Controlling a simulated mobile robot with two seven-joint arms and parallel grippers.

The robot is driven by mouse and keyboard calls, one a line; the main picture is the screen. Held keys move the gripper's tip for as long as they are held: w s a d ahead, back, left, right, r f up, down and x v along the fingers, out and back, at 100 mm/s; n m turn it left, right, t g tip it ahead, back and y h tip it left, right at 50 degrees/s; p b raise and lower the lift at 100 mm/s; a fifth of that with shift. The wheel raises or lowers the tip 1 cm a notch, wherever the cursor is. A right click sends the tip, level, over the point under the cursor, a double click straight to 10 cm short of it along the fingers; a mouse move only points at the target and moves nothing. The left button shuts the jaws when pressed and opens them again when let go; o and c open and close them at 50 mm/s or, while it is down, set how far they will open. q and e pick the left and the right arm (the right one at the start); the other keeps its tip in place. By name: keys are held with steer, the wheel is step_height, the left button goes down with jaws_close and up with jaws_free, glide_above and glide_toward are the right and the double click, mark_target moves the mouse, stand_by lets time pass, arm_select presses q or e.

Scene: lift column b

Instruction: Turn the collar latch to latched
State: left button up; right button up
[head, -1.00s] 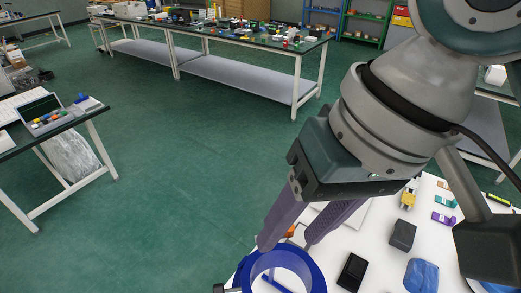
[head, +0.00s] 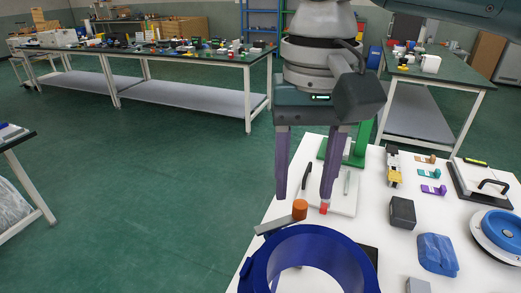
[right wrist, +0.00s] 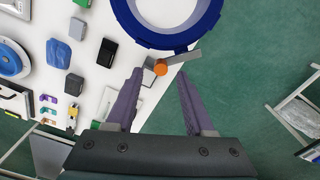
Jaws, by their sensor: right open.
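The collar (head: 358,262) is a thick blue ring at the bottom of the head view, cut off by the frame edge. A grey lever (head: 277,227) lies at its upper left rim and ends in an orange knob (head: 299,210). The ring (right wrist: 205,27), lever (right wrist: 184,59) and knob (right wrist: 160,68) also show in the right wrist view. My right gripper (head: 304,201) is open, pointing down. In both views the orange knob appears between its fingertips, with a gap on each side and nothing gripped. My left gripper is not in view.
The white table (head: 383,215) carries a dark block (head: 402,212), a blue lump (head: 437,254), a round blue-topped fixture (head: 503,231) and a yellow part (head: 395,177) to the right. A small red piece (head: 324,208) shows by the right fingertip. Open green floor lies left.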

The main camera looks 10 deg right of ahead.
mark_target(281, 220)
steer(key=shift+f, duration=1.45)
jaws_close()
